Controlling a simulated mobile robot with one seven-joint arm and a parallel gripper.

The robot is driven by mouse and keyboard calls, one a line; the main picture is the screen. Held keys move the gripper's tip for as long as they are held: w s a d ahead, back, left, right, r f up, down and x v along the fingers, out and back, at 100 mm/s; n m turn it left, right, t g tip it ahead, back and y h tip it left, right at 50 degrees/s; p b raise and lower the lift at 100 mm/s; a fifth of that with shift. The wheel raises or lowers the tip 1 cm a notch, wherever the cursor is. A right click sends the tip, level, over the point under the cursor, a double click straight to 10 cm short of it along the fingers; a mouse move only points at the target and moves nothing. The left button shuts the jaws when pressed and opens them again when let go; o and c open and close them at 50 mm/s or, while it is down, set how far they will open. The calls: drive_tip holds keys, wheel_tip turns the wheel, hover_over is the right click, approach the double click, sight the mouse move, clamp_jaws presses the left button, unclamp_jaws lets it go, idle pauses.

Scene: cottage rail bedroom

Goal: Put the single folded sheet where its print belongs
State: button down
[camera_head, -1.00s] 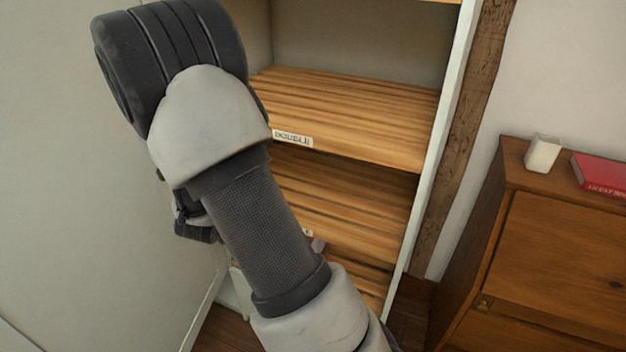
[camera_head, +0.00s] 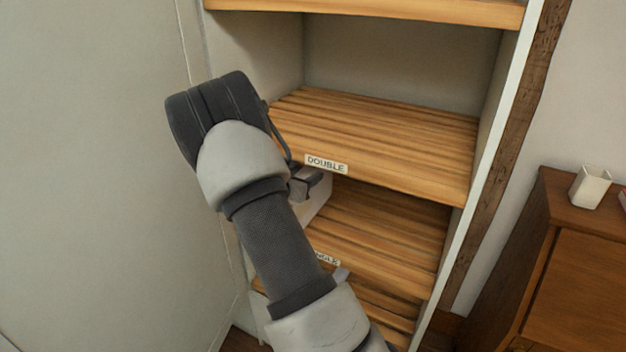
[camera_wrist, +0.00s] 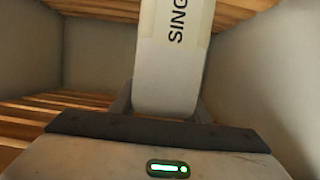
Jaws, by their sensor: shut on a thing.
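My gripper (camera_head: 308,183) is shut on a white folded sheet (camera_head: 318,203), partly hidden behind my arm. In the wrist view the sheet (camera_wrist: 172,60) stands out between the fingers (camera_wrist: 163,106), with black print reading "SING" before it is cut off. The gripper and sheet are at the front of the opening between two wooden shelves. The upper shelf (camera_head: 390,135) carries a "DOUBLE" label (camera_head: 326,164). The lower shelf (camera_head: 390,235) carries a label (camera_head: 327,259) of which "NGLE" shows. I cannot tell whether the sheet touches the lower shelf.
Both shelves look bare where visible. The cupboard's white right side (camera_head: 490,160) and a pale panel on the left (camera_head: 110,180) bound the opening. A wooden cabinet (camera_head: 570,280) with a white cup (camera_head: 590,187) stands at the right.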

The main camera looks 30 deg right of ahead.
drive_tip(key=w+d, duration=0.2)
drive_tip(key=d, duration=0.1)
drive_tip(key=shift+r, duration=0.1)
drive_tip(key=shift+f, duration=1.85)
drive_tip(key=c, duration=1.4)
unclamp_jaws()
drive_tip(key=shift+s+f, duration=0.1)
drive_tip(key=shift+f, duration=0.1)
drive_tip(key=shift+c, duration=0.2)
drive_tip(key=o, duration=0.4)
drive_tip(key=shift+o, duration=0.2)
drive_tip(key=shift+r, duration=0.15)
